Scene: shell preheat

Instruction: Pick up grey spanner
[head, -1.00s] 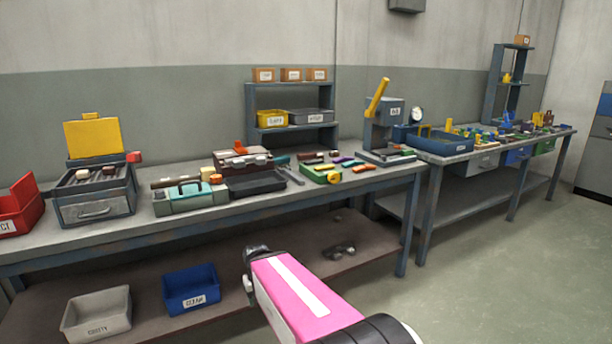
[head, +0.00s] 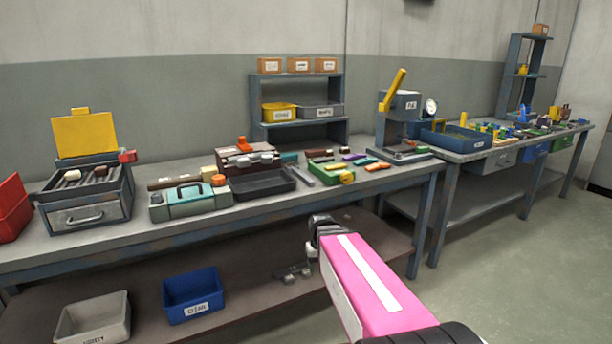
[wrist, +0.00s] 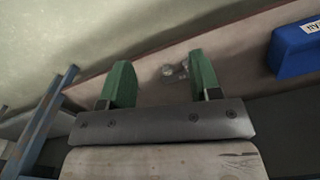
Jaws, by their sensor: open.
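A slim grey tool (head: 302,176), which looks like the grey spanner, lies on the left workbench in the head view, between the dark open tray and the green tray. It is small there and its ends are hard to make out. My gripper (wrist: 162,72) shows in the wrist view with its two green fingers apart and nothing between them. The spanner does not show in the wrist view.
A dark open tray (head: 262,184) and a green tray (head: 330,174) flank the tool. A teal toolbox (head: 190,202) stands to the left, a press (head: 402,115) to the right. Small grey parts (head: 290,274) and a blue bin (head: 193,294) are on the lower shelf.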

